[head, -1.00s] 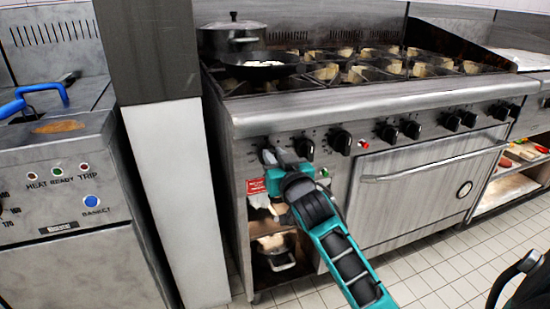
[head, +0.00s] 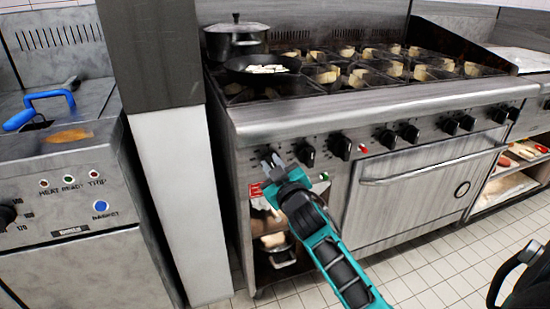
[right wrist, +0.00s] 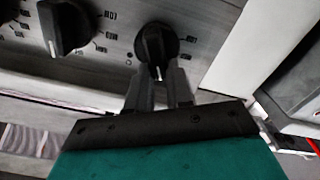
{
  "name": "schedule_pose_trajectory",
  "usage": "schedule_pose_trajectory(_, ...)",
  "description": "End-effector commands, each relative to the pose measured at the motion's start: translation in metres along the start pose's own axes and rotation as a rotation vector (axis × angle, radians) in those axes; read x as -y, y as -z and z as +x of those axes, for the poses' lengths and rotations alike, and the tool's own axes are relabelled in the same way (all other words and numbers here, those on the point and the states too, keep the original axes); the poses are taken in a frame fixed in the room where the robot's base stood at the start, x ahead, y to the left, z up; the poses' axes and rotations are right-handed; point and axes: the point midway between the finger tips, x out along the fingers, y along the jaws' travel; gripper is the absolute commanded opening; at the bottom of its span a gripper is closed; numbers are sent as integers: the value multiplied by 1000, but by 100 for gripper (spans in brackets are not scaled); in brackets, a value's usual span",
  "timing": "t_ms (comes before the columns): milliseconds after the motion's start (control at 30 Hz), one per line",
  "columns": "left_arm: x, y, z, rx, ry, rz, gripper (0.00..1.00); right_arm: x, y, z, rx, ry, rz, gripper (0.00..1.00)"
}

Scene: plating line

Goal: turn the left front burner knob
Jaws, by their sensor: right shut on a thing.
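The burner knobs are black and sit in a row on the steel range's front panel (head: 405,150). My right gripper (head: 272,163) reaches up to the leftmost knob, which its fingers mostly cover in the head view. In the right wrist view this knob (right wrist: 157,43) shows between the tips of my right gripper (right wrist: 160,72), which is shut on it. A white pointer mark on the knob faces the gripper. A neighbouring knob (right wrist: 62,25) stands apart to the left there. My left gripper is not in view.
A black pan (head: 262,73) with pale food sits on the front left burner, with a lidded pot (head: 234,42) behind it. A pillar (head: 185,200) and a fryer (head: 70,195) stand left of the range. The oven door handle (head: 430,166) juts out at right.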

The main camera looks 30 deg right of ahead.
Motion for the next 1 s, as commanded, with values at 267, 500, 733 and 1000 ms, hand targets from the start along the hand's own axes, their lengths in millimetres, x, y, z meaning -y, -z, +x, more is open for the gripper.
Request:
schedule_pose_trajectory(267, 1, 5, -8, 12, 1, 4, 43, 4, 0, 0, 1, 1, -189, 0)
schedule_pose_trajectory(500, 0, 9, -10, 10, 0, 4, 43, 6, -1, 0, 0, 1, -282, 0)
schedule_pose_trajectory(733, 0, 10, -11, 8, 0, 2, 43, 7, -1, 0, -1, 1, -311, 0)
schedule_pose_trajectory(1000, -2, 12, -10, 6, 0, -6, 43, 7, -1, 0, -1, 1, -312, 0)
